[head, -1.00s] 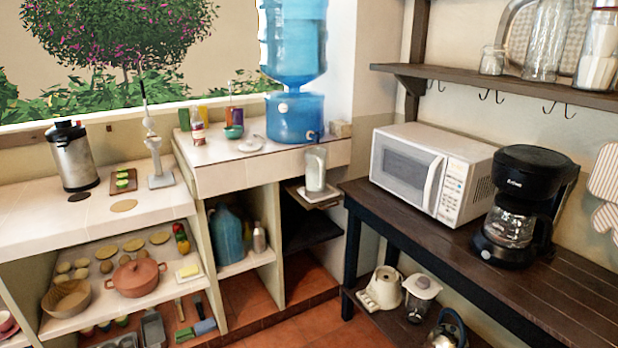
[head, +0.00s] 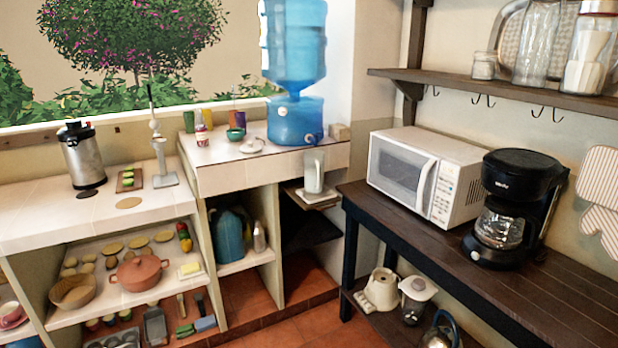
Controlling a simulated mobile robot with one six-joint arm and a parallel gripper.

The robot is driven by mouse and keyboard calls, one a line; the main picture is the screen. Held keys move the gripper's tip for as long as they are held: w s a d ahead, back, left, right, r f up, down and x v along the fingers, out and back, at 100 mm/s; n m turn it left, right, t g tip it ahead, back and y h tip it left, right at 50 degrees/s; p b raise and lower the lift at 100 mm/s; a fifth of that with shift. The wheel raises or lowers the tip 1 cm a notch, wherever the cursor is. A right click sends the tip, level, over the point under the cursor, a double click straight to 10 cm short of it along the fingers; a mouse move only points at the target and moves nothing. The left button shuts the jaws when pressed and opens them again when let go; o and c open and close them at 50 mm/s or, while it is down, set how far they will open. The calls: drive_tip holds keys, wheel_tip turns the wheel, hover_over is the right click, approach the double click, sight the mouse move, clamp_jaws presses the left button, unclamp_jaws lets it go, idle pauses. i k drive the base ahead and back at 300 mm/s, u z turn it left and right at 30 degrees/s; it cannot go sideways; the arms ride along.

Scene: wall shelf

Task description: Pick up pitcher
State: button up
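A tall clear glass vessel (head: 537,42), which looks like a pitcher, stands upright on the dark wooden wall shelf (head: 470,88) at the upper right; its top is cut off by the frame edge. Another clear jug-like vessel (head: 314,172) stands on a small ledge below the blue water dispenser. I cannot tell for certain which of them is the pitcher. My gripper is not in view.
On the wall shelf, a small jar (head: 484,65) and a tall filled jar (head: 592,50) flank the glass vessel, with a woven tray (head: 512,40) behind. Hooks hang below. A microwave (head: 420,172) and a coffee maker (head: 512,205) occupy the dark table, whose right part is clear.

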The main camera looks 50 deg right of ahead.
sight(314, 160)
drive_tip(key=z, duration=0.1)
drive_tip(key=i, duration=0.9)
drive_tip(key=u, duration=0.05)
